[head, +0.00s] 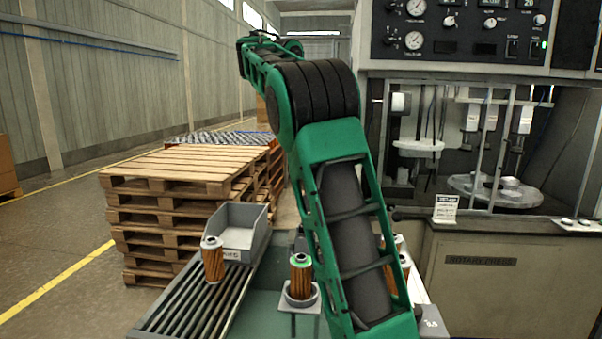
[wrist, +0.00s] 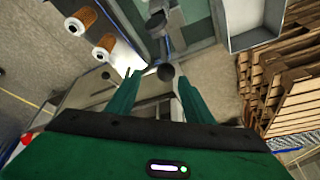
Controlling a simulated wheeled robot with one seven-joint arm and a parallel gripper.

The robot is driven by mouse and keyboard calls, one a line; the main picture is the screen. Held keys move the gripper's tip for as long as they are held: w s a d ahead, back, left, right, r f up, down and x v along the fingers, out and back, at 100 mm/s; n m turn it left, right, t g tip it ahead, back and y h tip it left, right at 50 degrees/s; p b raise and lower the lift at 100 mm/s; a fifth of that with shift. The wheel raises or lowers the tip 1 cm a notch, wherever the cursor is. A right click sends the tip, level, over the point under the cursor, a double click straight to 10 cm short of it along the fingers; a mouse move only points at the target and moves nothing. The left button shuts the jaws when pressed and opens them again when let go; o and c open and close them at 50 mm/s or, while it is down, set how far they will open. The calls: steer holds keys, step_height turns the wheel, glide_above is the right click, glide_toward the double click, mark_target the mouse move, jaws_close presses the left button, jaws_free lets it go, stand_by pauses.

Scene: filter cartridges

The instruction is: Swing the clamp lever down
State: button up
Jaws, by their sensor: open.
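A dark round knob (wrist: 166,73), probably the end of the clamp lever, shows in the wrist view between and beyond my fingertips. The lever's angle is hard to tell. My gripper (wrist: 157,82) is open, its two green fingers apart with nothing held; contact with the knob cannot be made out. In the head view my green arm covers the middle and hides the gripper. A cartridge with a green top (head: 301,278) stands upright in a grey holder (head: 300,301) left of my arm.
More cartridges (wrist: 83,20) show in the wrist view. Stacked pallets (head: 180,185) stand left, and the rotary press (head: 490,275) right.

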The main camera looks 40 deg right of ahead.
steer(key=shift+w+d+f, duration=0.25)
steer(key=shift+f, duration=0.35)
steer(key=shift+w+d+f, duration=0.25)
steer(key=shift+w+f, duration=0.05)
steer(key=shift+f, duration=0.25)
steer(key=shift+w+d+f, duration=0.25)
steer(key=shift+f, duration=0.35)
steer(key=x, duration=0.6)
steer(key=shift+f, duration=0.2)
steer(key=shift+w+d, duration=0.1)
jaws_close()
